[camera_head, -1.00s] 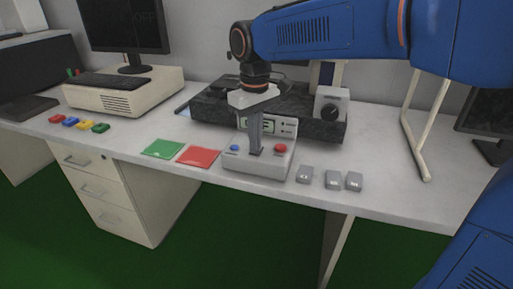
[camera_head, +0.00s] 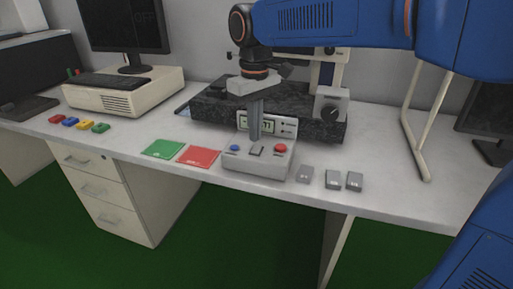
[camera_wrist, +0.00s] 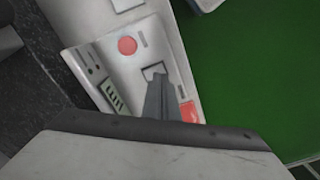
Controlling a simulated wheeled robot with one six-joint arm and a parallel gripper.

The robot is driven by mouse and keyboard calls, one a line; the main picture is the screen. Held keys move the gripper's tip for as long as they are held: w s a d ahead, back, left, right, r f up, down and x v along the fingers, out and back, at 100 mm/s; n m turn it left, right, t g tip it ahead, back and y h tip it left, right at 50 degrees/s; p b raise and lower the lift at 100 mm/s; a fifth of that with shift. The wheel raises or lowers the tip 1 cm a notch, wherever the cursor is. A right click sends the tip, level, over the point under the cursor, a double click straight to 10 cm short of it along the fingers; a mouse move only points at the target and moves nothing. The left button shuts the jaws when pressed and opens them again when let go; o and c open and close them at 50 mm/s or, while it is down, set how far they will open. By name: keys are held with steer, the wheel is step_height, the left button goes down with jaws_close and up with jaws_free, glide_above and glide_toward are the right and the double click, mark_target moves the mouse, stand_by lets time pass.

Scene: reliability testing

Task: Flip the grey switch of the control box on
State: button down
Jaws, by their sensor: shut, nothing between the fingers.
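The control box (camera_head: 258,167) stands near the front edge of the table. It has a blue button (camera_head: 234,148) at left, a red button (camera_head: 280,148) at right, a grey switch (camera_head: 256,151) between them and a small display (camera_head: 256,124) on its raised back panel. My gripper (camera_head: 255,138) points down, shut and empty, just behind the switch; whether it touches the box is unclear. In the wrist view the closed fingers (camera_wrist: 155,88) overlap the edge of the switch (camera_wrist: 152,71), partly hiding it. The red button (camera_wrist: 127,45) and display (camera_wrist: 114,97) also show there.
A dark stone block (camera_head: 215,108) with a grey knob unit (camera_head: 331,107) stands behind the box. Green (camera_head: 162,149) and red (camera_head: 199,156) cards lie to its left, several small grey blocks (camera_head: 333,180) to its right. A monitor (camera_head: 125,25) stands at back left.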

mark_target(255, 151)
steer(key=shift+r, duration=1.75)
